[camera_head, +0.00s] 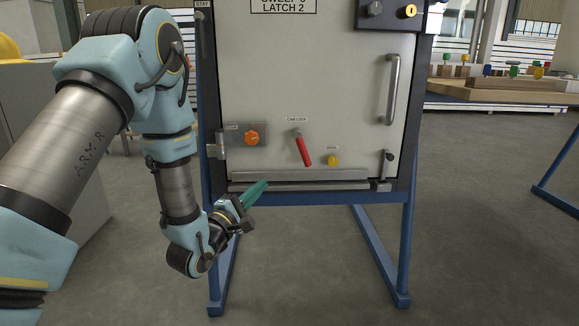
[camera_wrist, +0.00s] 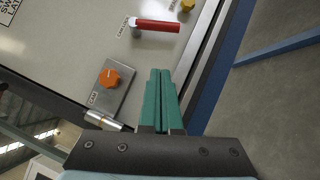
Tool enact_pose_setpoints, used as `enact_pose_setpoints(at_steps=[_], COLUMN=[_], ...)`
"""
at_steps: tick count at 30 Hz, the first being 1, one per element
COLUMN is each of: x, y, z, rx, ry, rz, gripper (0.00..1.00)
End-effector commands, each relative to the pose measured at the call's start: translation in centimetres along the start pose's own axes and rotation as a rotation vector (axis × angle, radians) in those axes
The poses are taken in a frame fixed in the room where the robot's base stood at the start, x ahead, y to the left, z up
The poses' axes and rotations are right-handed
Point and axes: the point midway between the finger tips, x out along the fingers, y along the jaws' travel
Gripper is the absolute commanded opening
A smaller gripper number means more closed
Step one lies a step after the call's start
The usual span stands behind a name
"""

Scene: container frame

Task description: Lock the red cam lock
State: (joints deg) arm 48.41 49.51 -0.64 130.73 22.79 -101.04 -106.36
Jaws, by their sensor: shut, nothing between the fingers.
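The red cam lock (camera_head: 302,148) is a red handle on a grey pivot, on the pale front panel under a "CAM LOCK" label. In the head view it hangs down from its pivot, tilted with its lower end to the right. It also shows in the wrist view (camera_wrist: 158,26), beyond my fingertips. My gripper (camera_head: 262,184) has green fingers, shut and empty. It is below and left of the red handle, near the panel's bottom edge, and apart from the handle. In the wrist view the fingers (camera_wrist: 160,75) lie side by side.
An orange knob (camera_head: 251,138) on a grey plate is left of the handle. A yellow knob (camera_head: 333,160) is to its right. A long vertical handle (camera_head: 393,88) and a small black-knobbed latch (camera_head: 388,158) are on the right. A metal ledge (camera_head: 300,175) runs below. Blue legs (camera_head: 380,250) support the frame.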

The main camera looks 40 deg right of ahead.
Motion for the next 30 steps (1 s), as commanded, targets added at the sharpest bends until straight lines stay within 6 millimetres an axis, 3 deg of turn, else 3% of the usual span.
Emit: enact_pose_setpoints(at_steps=[5, 19, 24, 30], x=[1.4, 10.4, 12.0, 12.8], y=[-0.1, -0.2, -0.2, 0.0], z=[0.0, 0.2, 2.1, 2.8], rx=[0.003, 0.003, 0.001, 0.002], ry=[-0.002, -0.003, -0.004, 0.0], rz=[0.002, 0.002, 0.0, 0.0], gripper=[0.0, 0.0, 0.0, 0.0])
